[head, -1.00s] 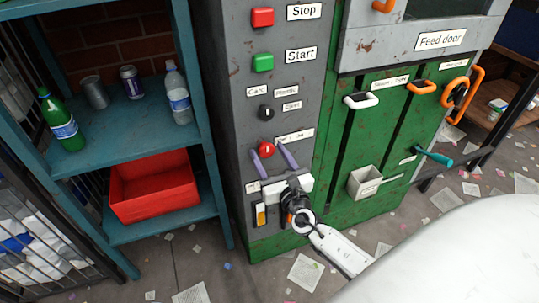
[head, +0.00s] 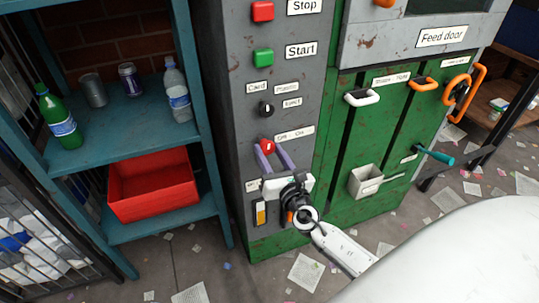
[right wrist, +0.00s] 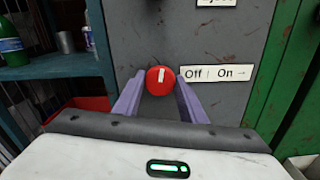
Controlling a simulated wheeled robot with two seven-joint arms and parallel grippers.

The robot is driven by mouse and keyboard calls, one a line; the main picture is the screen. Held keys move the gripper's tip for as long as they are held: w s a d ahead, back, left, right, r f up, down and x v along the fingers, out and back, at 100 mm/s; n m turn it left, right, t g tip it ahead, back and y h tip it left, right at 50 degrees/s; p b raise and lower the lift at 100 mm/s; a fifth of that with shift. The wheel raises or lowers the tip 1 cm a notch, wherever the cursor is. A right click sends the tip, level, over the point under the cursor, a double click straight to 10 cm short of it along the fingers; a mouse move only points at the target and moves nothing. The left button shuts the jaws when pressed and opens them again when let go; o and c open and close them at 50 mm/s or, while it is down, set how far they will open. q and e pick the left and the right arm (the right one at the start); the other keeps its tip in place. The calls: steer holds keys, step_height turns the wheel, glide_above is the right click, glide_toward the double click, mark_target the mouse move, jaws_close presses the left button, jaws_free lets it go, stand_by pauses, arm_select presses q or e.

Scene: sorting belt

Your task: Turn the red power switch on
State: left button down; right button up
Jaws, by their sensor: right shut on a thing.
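The red power switch (head: 266,146) is a round red knob on the grey panel, left of an "Off | On" label (head: 294,134). In the right wrist view the knob (right wrist: 160,80) shows between two purple fingers, its white mark close to upright. My right gripper (head: 268,148) is shut on the knob, one finger on each side. The label (right wrist: 216,73) stands just right of the fingers in the wrist view. The fingertips' contact is partly hidden by the knob. My left gripper is not in view.
Above are a black selector knob (head: 266,109), a green Start button (head: 263,57) and a red Stop button (head: 263,11). A white handle (head: 362,98) is to the right. A teal shelf (head: 135,140) with a red bin (head: 155,207) stands left.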

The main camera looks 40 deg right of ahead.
steer(key=shift+f+m+b, duration=0.2)
steer(key=shift+m+b, duration=0.35)
steer(key=shift+m, duration=0.35)
steer(key=m+b, duration=0.1)
steer(key=m, duration=0.1)
steer(key=shift+m+b, duration=0.3)
steer(key=shift+m, duration=0.1)
steer(key=m+b, duration=0.1)
steer(key=m, duration=0.1)
steer(key=shift+m, duration=0.4)
steer(key=shift+m+b, duration=0.55)
steer(key=shift+m, duration=0.35)
steer(key=shift+r+m+b, duration=0.1)
steer(key=shift+m+b, duration=0.2)
steer(key=shift+m, duration=1.8)
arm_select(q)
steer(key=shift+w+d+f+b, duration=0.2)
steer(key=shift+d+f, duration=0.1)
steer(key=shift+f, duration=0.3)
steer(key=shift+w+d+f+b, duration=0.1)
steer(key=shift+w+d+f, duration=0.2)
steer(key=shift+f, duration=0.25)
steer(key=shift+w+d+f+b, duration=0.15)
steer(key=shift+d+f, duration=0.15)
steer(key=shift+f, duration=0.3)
arm_select(e)
steer(key=shift+m, duration=1.2)
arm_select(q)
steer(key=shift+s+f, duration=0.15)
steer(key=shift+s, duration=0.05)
